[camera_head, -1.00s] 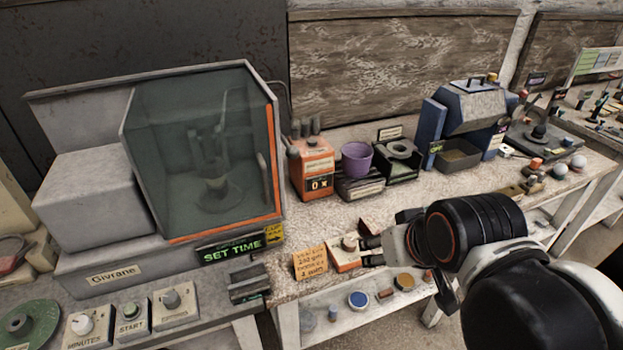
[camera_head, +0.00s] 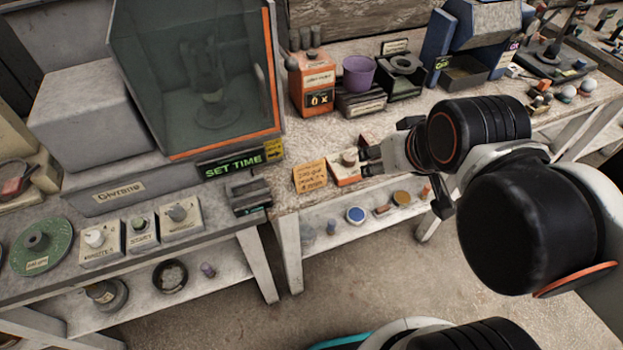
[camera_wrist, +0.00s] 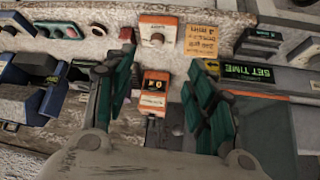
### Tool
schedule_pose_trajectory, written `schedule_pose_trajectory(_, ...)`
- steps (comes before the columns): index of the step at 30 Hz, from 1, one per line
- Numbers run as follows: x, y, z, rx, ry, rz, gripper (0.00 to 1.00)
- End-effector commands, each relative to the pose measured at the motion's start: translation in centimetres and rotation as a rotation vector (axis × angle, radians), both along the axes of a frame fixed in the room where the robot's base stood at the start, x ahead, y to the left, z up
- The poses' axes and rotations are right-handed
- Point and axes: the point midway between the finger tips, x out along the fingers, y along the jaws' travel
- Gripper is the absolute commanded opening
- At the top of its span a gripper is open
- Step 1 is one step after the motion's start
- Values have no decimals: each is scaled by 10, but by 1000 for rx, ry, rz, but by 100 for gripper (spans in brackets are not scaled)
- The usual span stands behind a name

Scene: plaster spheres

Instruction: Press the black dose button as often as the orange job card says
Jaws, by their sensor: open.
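The orange job card (camera_head: 310,176) stands at the bench's front edge; its small writing is too blurred to read surely. Right beside it is an orange-fronted box (camera_head: 347,170) with a pale round knob (camera_head: 349,157) on top; I cannot make out a black button on it. Behind stands an orange dispenser (camera_head: 314,80) whose display reads 0 x. My gripper (camera_head: 369,160) is open, just right of the knob box; contact cannot be told. The wrist view, upside down, shows the dispenser (camera_wrist: 154,95) between my fingers, with the knob box (camera_wrist: 157,30) and card (camera_wrist: 201,42) above.
A purple cup (camera_head: 358,73) and a black-topped holder (camera_head: 403,72) stand right of the dispenser. A glass-fronted machine (camera_head: 205,85) with a SET TIME display stands left. A small dark stand (camera_head: 248,194) sits left of the card. The bench top between card and dispenser is clear.

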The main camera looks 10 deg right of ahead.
Motion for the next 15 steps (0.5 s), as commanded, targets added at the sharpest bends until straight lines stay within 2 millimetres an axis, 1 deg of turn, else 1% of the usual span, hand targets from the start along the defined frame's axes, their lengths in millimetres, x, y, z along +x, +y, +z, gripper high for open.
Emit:
schedule_pose_trajectory(5, 0, 0, 0, 0, 0, 0, 50)
schedule_pose_trajectory(6, 0, 0, 0, 0, 0, 0, 46)
schedule_pose_trajectory(8, 0, 0, 0, 0, 0, 0, 32)
schedule_pose_trajectory(9, 0, 0, 0, 0, 0, 0, 23)
schedule_pose_trajectory(11, 0, 0, 0, 0, 0, 0, 10)
schedule_pose_trajectory(12, 0, 0, 0, 0, 0, 0, 0)
schedule_pose_trajectory(15, 0, 0, 0, 0, 0, 0, 0)
